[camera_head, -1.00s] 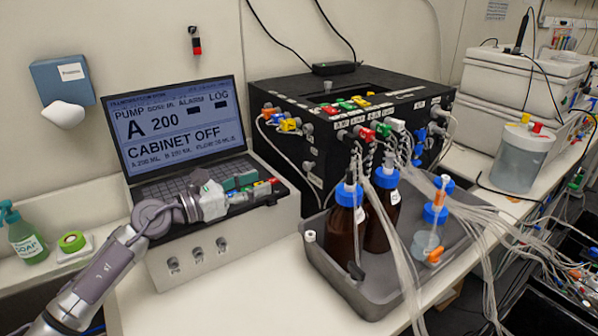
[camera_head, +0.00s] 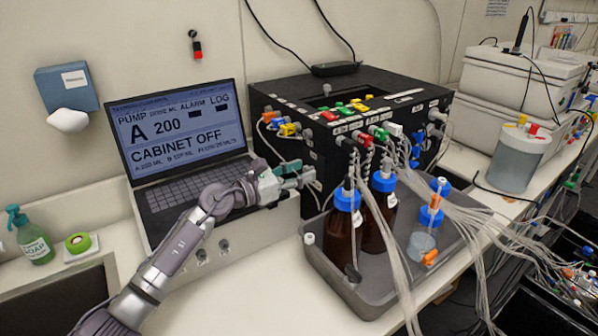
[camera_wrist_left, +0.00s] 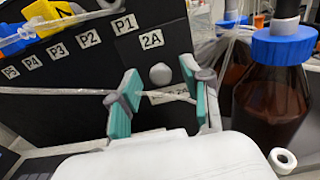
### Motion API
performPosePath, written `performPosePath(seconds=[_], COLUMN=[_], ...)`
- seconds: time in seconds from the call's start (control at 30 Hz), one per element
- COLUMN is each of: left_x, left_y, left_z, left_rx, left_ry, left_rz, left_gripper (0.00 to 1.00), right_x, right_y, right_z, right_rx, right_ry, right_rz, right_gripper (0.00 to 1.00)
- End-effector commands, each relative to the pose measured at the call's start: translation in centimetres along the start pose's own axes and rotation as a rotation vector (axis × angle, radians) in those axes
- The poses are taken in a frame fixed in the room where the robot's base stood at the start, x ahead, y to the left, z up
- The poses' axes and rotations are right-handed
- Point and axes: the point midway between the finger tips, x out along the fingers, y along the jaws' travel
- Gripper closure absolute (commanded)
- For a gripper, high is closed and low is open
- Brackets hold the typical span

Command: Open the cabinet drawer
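The black cabinet (camera_head: 350,105) stands on the bench behind the grey tray. In the left wrist view its dark front (camera_wrist_left: 70,75) carries labels P1 to P5 and 2A. A round grey knob (camera_wrist_left: 160,73) sits below the 2A label. My left gripper (camera_head: 301,176) is at the cabinet's front left side. In the left wrist view its teal-padded fingers (camera_wrist_left: 163,97) are apart, with the knob just beyond and between them, not visibly gripped. A thin clear tube crosses between the fingers. My right gripper is not in view.
A grey tray (camera_head: 322,262) with brown blue-capped bottles (camera_head: 340,238) stands right of the gripper; one bottle (camera_wrist_left: 275,95) is close in the wrist view. Many clear tubes (camera_head: 400,262) hang from the cabinet. A laptop (camera_head: 178,125) is behind my arm.

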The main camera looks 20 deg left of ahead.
Motion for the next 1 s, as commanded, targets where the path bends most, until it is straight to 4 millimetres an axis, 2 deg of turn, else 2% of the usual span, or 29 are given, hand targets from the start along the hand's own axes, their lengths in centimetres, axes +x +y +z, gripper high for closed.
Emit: performPosePath(seconds=[0.03,0.2,0.3,0.63,1.0], left_x=[0.0,0.0,0.0,-0.6,-8.7], left_y=[0.0,0.0,0.0,0.1,0.2], left_z=[0.0,0.0,0.0,-0.1,-0.6], left_rx=[0.000,-0.001,-0.001,-0.001,-0.001], left_ry=[0.000,0.000,0.000,0.001,0.002], left_rz=[0.000,0.000,0.000,0.002,0.005], left_gripper=[0.58,0.87,1.00,1.00,1.00], right_x=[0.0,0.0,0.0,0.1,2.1], right_y=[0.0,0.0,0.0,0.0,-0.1], right_z=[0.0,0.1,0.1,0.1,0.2], right_rx=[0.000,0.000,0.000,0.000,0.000], right_ry=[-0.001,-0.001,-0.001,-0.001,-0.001], right_rz=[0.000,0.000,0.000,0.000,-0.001], right_gripper=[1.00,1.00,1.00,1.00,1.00])
